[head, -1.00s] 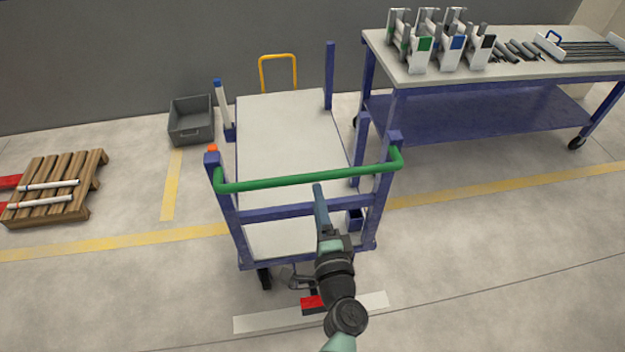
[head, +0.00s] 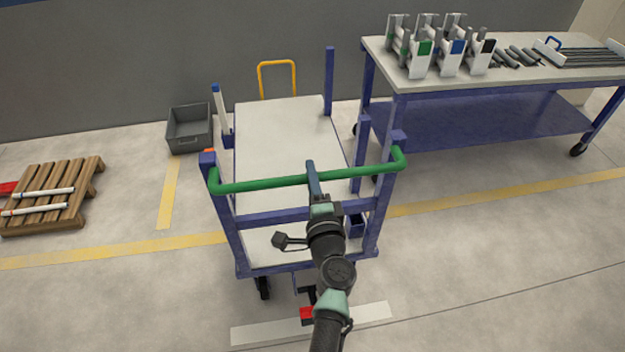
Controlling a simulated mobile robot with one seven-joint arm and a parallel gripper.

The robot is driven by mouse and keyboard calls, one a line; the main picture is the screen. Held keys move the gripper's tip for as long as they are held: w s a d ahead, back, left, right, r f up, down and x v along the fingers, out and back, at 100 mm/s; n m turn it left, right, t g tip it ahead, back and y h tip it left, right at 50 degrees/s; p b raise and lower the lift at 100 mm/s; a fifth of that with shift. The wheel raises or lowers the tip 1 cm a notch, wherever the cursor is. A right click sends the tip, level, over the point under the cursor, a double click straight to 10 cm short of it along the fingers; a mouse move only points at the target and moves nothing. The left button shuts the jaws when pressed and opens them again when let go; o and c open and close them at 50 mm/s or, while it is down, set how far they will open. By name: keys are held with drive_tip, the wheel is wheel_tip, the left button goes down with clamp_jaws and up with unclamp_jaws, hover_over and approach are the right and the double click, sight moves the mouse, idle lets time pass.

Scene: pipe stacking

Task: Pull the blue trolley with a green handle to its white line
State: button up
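The blue trolley (head: 288,213) has a pale deck and a green handle (head: 255,184) across its near end. The white line (head: 265,331) lies on the floor just in front of the trolley. A red pedal (head: 306,315) at the trolley's foot overlaps the line in the view. My gripper (head: 312,172) is at the middle of the green handle, with its fingers crossing the bar and the tips showing beyond it. The fingers are seen edge-on, so I cannot tell whether they are closed on the bar. My arm hides part of the line and the trolley's lower front.
A blue workbench (head: 480,114) with holders and pipes stands at the right. A grey bin (head: 190,130) sits behind at the left. A wooden pallet (head: 50,195) with pipes lies at far left. The floor in front of the trolley looks clear.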

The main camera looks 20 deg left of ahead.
clamp_jaws()
idle(1.0)
